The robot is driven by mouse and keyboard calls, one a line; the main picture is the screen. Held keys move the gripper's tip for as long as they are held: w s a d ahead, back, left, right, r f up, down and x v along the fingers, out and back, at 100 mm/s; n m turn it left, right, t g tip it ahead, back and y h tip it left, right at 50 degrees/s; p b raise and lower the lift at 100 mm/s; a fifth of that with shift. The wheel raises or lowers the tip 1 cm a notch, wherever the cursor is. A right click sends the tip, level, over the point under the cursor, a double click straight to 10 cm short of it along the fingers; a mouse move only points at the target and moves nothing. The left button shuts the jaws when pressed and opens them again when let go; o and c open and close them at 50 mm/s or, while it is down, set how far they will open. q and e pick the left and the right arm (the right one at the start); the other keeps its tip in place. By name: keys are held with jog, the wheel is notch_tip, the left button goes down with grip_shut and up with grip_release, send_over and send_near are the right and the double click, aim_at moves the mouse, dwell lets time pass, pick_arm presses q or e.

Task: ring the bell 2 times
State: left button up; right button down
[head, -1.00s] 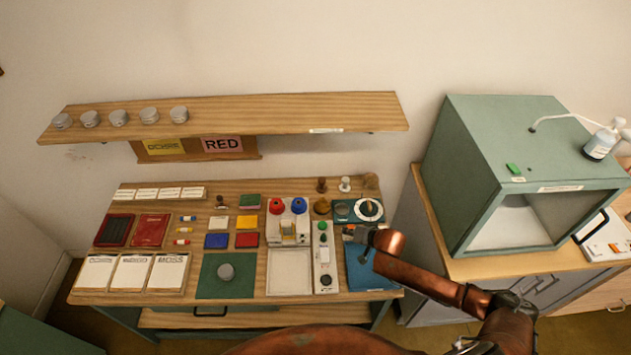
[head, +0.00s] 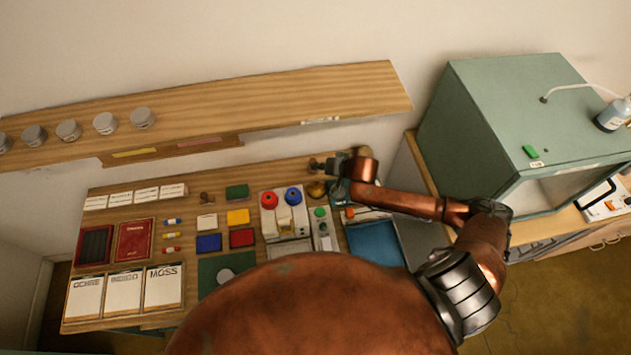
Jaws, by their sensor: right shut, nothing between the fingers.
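The bell appears to be the small brass dome (head: 317,190) at the back right of the table, right of the red and blue knobs. My right gripper (head: 318,167) is shut and empty. In the picture it lies just above the bell, at the table's back edge. I cannot tell whether it touches the bell. My left gripper is not in view.
A unit with a red knob (head: 269,200) and a blue knob (head: 293,196) stands left of the bell. A panel with a green button (head: 320,212) is in front. A blue tray (head: 373,245) lies to the right. A wooden shelf (head: 250,100) overhangs the back.

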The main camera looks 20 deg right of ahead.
jog(key=b, duration=0.7)
send_over(318, 184)
notch_tip(318, 184, down, 7)
jog(key=shift+r, duration=0.1)
jog(key=shift+a+f, duration=0.1)
jog(key=shift+f, duration=0.35)
jog(key=shift+f+b, duration=0.35)
jog(key=shift+f, duration=0.25)
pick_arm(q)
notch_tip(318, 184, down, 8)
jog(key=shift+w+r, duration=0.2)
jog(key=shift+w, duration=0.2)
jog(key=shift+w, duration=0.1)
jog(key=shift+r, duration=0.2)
pick_arm(e)
jog(key=shift+f, duration=0.35)
